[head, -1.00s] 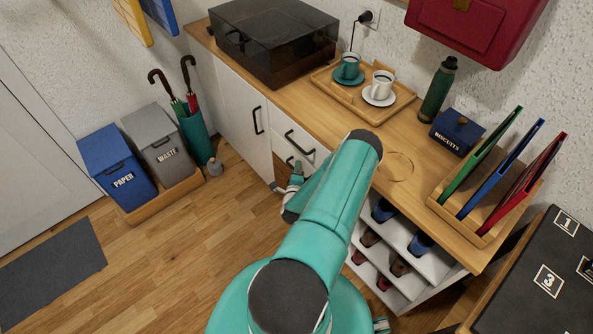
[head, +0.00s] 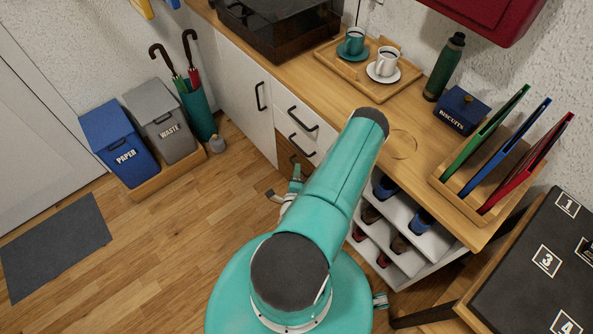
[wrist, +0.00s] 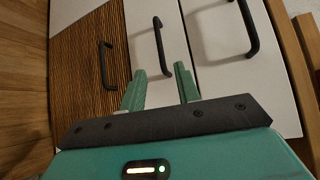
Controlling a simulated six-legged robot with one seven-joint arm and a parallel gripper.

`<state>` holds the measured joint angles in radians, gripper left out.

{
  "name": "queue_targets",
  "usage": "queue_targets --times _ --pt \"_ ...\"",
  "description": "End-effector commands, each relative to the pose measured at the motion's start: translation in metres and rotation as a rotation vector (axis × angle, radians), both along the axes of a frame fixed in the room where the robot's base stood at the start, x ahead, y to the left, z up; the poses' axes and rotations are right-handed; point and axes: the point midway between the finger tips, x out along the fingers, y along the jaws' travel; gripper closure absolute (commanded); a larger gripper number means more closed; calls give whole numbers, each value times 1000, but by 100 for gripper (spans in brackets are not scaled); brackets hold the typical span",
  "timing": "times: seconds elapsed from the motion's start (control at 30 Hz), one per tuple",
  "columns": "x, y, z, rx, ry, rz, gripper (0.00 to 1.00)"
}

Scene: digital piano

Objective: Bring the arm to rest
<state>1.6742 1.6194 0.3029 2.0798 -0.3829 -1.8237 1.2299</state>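My arm (head: 322,195) is teal and reaches up and forward from my body, with its elbow high beside the wooden counter. The forearm is mostly hidden behind the upper arm in the head view. My gripper (head: 285,190) hangs low in front of the cabinet's drawers, partly hidden there. In the wrist view my gripper (wrist: 160,72) has its two green fingers apart with nothing between them. Beyond the fingers are a white drawer's black handle (wrist: 160,45), a brown wood-grain drawer (wrist: 75,70) and a white front (wrist: 215,35). The fingers appear clear of the handles.
The counter (head: 435,140) carries a tray (head: 350,68) with two cups, a green bottle (head: 445,65), a biscuit tin (head: 462,108) and a rack (head: 470,205). Bins (head: 122,150) and an umbrella stand (head: 197,110) stand left. The wood floor (head: 150,240) between is open.

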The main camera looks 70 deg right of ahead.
Motion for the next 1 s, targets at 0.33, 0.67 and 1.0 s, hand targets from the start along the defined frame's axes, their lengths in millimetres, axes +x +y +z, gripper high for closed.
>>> queue_targets --times 0.33,0.67,1.0 --pt "0 0 0 1 0 0 68" --pt "30 -17 18 -4 104 127 68" --pt "132 -37 89 -55 478 517 68"
